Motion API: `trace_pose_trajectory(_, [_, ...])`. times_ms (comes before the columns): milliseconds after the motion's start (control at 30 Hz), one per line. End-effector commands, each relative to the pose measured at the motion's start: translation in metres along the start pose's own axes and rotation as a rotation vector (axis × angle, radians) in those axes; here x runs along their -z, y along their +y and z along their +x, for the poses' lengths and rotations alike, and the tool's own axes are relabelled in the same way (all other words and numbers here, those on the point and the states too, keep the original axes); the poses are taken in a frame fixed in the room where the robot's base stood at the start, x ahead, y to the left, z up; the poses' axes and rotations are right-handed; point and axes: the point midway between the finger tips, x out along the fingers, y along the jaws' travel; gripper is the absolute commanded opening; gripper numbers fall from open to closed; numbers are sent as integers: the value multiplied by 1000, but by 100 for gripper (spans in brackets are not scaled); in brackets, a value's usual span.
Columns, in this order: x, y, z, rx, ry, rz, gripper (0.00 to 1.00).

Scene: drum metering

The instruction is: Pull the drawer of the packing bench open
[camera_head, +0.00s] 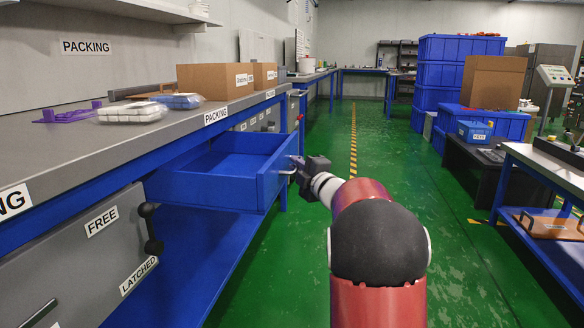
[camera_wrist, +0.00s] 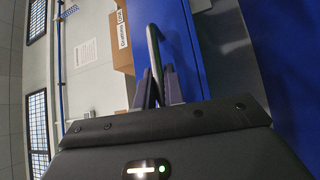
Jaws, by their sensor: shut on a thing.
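The blue drawer (camera_head: 222,172) of the packing bench (camera_head: 120,140) stands well out from under the grey worktop, and its inside looks empty. Its metal handle (camera_head: 287,172) is on the front face. My gripper (camera_head: 299,166) is at that handle, in front of the drawer. In the wrist view my gripper (camera_wrist: 157,88) has its two fingers closed around the bar handle (camera_wrist: 154,48), beside the blue drawer front (camera_wrist: 187,50). The finger contact is partly hidden in the head view.
Cardboard boxes (camera_head: 214,81), white packs (camera_head: 133,112) and a purple piece (camera_head: 68,115) lie on the worktop. A grey panel marked FREE and LATCHED (camera_head: 95,250) is at the lower left. Green floor (camera_head: 380,150) is clear ahead; a side table (camera_head: 550,170) stands right.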

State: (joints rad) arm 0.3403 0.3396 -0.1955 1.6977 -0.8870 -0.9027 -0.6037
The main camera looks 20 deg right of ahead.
Motion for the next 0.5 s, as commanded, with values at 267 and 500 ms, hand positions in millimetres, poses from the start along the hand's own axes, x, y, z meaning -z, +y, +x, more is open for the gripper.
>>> trace_pose_trajectory(267, [1, -1, 0, 1, 2, 0, 23])
trace_pose_trajectory(500, [1, 0, 0, 0, 1, 0, 32])
